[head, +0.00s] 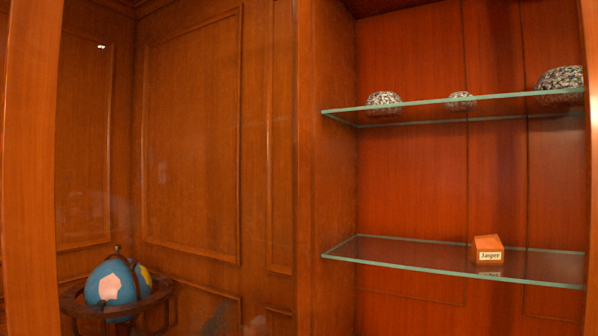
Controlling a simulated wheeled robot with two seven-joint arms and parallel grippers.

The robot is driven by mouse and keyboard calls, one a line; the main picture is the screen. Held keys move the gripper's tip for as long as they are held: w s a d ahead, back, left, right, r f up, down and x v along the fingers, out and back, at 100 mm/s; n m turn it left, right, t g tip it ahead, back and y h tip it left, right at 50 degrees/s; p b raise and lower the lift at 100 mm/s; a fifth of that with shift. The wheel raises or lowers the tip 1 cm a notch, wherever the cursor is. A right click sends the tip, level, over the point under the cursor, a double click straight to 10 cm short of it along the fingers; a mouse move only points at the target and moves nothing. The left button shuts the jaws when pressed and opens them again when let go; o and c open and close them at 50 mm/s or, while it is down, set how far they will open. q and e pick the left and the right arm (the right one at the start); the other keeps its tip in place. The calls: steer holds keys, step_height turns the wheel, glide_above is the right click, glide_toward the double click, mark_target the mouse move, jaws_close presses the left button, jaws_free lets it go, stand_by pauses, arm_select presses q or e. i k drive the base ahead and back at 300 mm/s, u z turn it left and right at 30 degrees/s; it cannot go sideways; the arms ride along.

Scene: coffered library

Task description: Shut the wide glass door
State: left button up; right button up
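The wide glass door (205,160) fills the left half of the head view. It appears to stand open, swung out to the left of the cabinet. Its clear pane shows faint reflections, and wood panelling is seen through it. A wooden upright (32,170) borders the pane at the far left, and another (311,170) borders it beside the cabinet. The cabinet (410,180) is open at the front, with its interior in plain view. The door's handle cannot be made out. Neither of my grippers is in view.
A blue globe (107,284) in a dark wooden stand shows through the pane at lower left. Speckled stones (383,99) rest on the upper glass shelf (430,107). A wooden block labelled "Jasper" (488,246) sits on the lower glass shelf (420,258).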

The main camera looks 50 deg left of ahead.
mark_target(29, 99)
steer(key=z, duration=1.45)
steer(key=k, duration=2.15)
steer(key=u, duration=1.6)
steer(key=i, duration=1)
steer(key=u, duration=0.05)
